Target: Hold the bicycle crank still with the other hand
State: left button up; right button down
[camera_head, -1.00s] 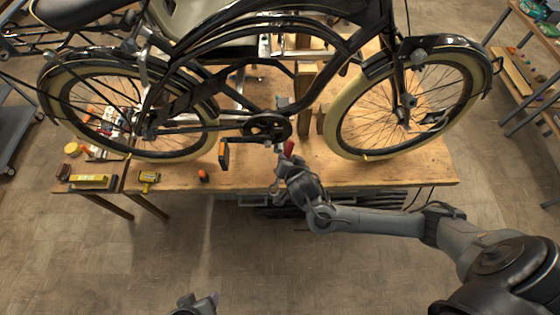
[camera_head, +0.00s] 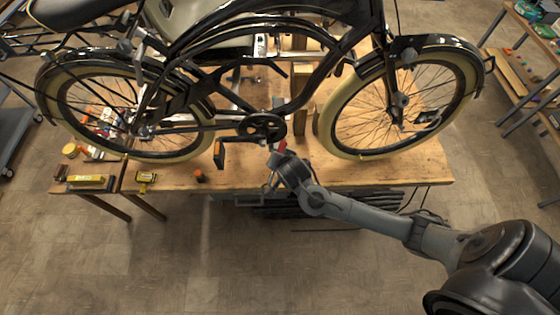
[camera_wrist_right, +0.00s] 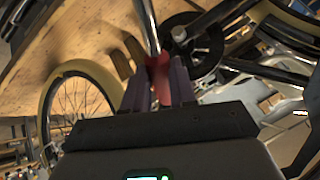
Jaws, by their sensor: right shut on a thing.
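My right gripper (camera_head: 276,157) is just below and right of the chainring. In the right wrist view, its purple fingers (camera_wrist_right: 160,88) are shut on a red piece (camera_wrist_right: 160,76), which looks like a handle. A silver bar (camera_wrist_right: 147,25) runs up from it, close to the crank's hub bolt (camera_wrist_right: 179,35). Whether the bar touches the crank cannot be told. My left gripper is not in view.
The wheels (camera_head: 405,105) flank the crank. The floor in front is clear.

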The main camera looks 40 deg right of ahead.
jog(key=shift+w+d+f, duration=0.1)
jog(key=shift+d+f, duration=0.05)
jog(key=shift+w+d+g+y, duration=0.15)
jog(key=shift+w+g+y, duration=0.15)
jog(key=shift+g, duration=0.1)
jog(key=shift+w+d+f+g+y, duration=0.3)
jog(key=shift+w+d+g+y, duration=0.3)
jog(key=shift+w+d+g, duration=0.15)
jog(key=shift+w+d+f+m+g+y, duration=0.15)
jog(key=shift+w+d+f+g+y, duration=0.4)
jog(key=shift+g, duration=0.3)
jog(key=shift+w+d+f+m+g+y, duration=0.15)
jog(key=shift+w+d+f+g+y, duration=0.15)
jog(key=shift+w+f+g+y, duration=0.4)
jog(key=shift+w+d+f+g+y+b, duration=0.25)
jog(key=shift+f+g+y+b, duration=0.2)
jog(key=shift+f+g, duration=0.1)
jog(key=shift+w+d+f+g+y+b, duration=0.2)
jog(key=shift+d+f+g+y+b, duration=0.1)
jog(key=shift+f+g+y, duration=0.25)
jog(key=shift+w+d+f+g+y+b, duration=0.25)
jog(key=shift+f+g+y+b, duration=0.15)
jog(key=shift+f+g, duration=0.2)
jog(key=shift+r, duration=0.1)
